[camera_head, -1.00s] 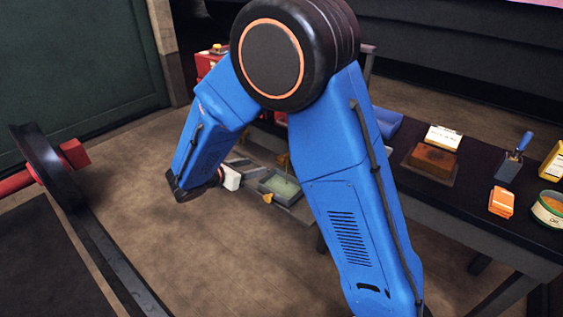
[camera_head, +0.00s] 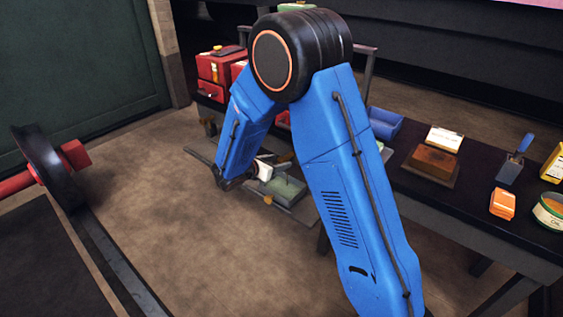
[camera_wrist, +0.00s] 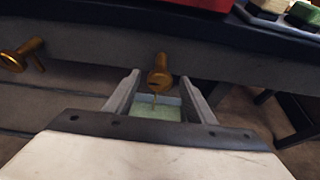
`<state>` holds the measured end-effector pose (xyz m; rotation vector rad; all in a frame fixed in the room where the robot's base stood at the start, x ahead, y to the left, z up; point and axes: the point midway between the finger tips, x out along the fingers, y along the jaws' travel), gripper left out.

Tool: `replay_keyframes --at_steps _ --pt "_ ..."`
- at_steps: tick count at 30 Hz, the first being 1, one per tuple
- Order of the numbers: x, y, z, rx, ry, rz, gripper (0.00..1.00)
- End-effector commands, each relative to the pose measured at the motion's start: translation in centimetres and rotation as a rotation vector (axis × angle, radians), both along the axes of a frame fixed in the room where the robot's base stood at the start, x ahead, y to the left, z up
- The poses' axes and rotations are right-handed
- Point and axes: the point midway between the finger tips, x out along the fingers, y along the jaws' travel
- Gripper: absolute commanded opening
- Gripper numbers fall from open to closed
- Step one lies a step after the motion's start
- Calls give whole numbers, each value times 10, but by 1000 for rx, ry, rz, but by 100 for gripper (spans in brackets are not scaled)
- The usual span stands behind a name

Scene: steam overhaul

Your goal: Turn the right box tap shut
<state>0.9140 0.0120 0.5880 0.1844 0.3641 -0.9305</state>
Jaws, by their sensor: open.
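Two brass taps stick out of a dark rail in the wrist view. The right tap (camera_wrist: 159,76) is near the middle, with its thin handle hanging down. The left tap (camera_wrist: 20,56) is at the far left, its handle slanting down. My gripper (camera_wrist: 160,78) is open, with one finger on each side of the right tap. I cannot tell whether either finger touches it. In the head view my gripper's white part (camera_head: 264,170) shows beside the workbench, its fingers not clear.
A shallow tray with a pale green inside (camera_wrist: 160,112) lies below the right tap; it also shows in the head view (camera_head: 284,187). Red boxes (camera_head: 215,68) stand on the bench (camera_head: 470,208) above. The bench leg is right. Open floor (camera_head: 170,210) lies to the left.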

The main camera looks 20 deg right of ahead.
Motion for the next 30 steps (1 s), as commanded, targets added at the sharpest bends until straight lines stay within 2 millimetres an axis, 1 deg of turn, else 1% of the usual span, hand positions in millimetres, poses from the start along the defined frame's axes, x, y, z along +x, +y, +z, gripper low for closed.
replay_keyframes --at_steps 3,6,17,18,20,21,22,23,30 --pt "8 -11 -5 0 0 -1 50" --pt "11 -16 -8 0 0 -1 50" --pt "14 -19 -9 -1 -1 1 50" --pt "14 -19 -9 0 -2 1 45" --pt "14 -19 -9 0 -2 1 31" --pt "14 -19 -9 1 -1 1 21" --pt "14 -19 -9 1 -1 1 14" --pt "14 -19 -9 1 -1 1 10" --pt "14 -19 -9 8 -12 1 10"
